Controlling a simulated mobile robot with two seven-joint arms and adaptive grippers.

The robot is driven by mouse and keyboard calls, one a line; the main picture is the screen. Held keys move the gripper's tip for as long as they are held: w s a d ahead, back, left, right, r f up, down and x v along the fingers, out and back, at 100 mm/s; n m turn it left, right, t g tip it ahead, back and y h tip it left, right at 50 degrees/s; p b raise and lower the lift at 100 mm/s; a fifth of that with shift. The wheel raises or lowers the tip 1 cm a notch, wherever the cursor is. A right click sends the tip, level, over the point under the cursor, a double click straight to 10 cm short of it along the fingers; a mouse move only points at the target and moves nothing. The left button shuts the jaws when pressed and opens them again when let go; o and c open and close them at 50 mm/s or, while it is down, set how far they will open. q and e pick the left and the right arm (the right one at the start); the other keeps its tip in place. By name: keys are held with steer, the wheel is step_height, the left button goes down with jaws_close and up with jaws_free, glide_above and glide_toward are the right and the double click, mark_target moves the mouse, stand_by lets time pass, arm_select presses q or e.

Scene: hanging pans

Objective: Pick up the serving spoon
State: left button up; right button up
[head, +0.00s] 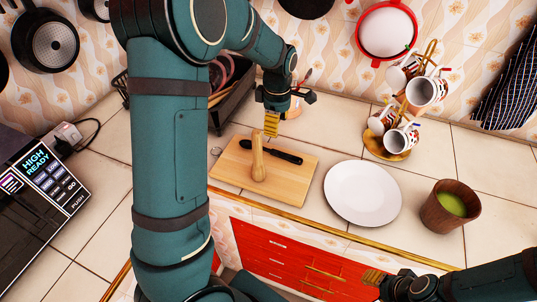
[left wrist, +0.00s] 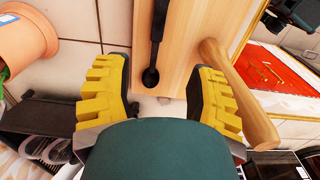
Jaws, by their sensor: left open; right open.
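A long black utensil with a rounded end, seemingly the serving spoon (head: 285,156), lies flat on the wooden cutting board (head: 295,185). In the left wrist view the spoon (left wrist: 151,74) runs toward me, its rounded end near the space between my fingers. My left gripper (head: 271,123) is open, above the board's back edge; its yellow fingers (left wrist: 160,95) spread to either side in the wrist view and hold nothing. My right gripper (head: 374,280) is open and empty at the bottom right, in front of the red drawers.
A white plate (head: 362,193) and a brown cup (head: 450,205) stand to the right. A mug rack (head: 395,145) is behind. A terracotta pot (left wrist: 25,50) is close to the left gripper.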

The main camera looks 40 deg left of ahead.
arm_select(q)
steer(key=b, duration=0.1)
glide_above(275, 152)
step_height(275, 152, down, 7)
steer(key=shift+s+d+f, duration=0.1)
steer(key=shift+f, duration=0.05)
steer(key=shift+w+f+b, duration=0.2)
steer(key=shift+f+b, duration=0.3)
steer(key=shift+f, duration=2.15)
steer(key=shift+c, duration=0.4)
jaws_close()
